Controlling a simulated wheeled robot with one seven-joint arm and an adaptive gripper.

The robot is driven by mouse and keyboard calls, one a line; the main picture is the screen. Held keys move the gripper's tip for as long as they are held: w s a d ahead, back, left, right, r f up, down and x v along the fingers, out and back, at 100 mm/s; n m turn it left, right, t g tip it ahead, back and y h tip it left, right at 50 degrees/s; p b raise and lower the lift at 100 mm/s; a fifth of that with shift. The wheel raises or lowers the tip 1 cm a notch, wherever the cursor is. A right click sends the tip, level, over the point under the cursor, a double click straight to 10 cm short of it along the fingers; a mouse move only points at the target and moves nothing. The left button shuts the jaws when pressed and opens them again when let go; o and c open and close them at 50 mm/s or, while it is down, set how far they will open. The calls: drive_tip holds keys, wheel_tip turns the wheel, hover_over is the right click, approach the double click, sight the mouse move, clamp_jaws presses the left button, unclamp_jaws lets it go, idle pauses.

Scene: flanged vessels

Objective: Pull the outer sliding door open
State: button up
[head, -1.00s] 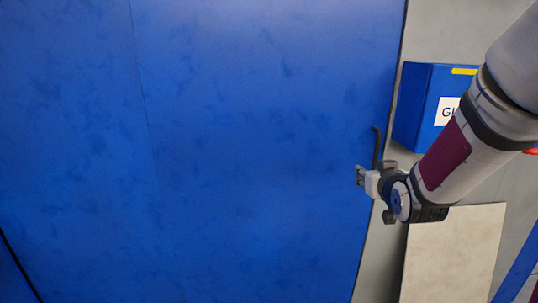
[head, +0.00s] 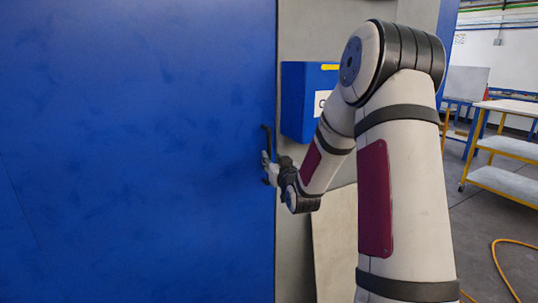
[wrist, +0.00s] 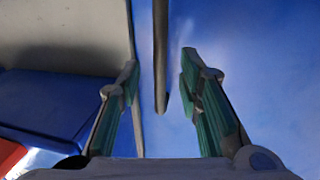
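The blue sliding door (head: 130,150) fills the left of the head view, its right edge upright beside a grey wall. A dark vertical bar handle (head: 266,139) is on the door near that edge. My gripper (head: 267,165) is at the lower part of the handle in the head view and partly covers it. In the wrist view my gripper (wrist: 160,82) is open, its two green-padded fingers apart. The handle (wrist: 160,50) runs down between the fingertips with a gap on both sides. I cannot tell how deep it sits between them.
A blue box (head: 305,100) with a label hangs on the grey wall right of the door, close to my arm. A pale panel (head: 335,250) stands below it. Workbenches (head: 510,150) and a yellow hose (head: 503,262) are at the far right, with open floor between.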

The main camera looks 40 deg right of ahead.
sight(270, 154)
drive_tip(key=shift+x, duration=2.65)
clamp_jaws()
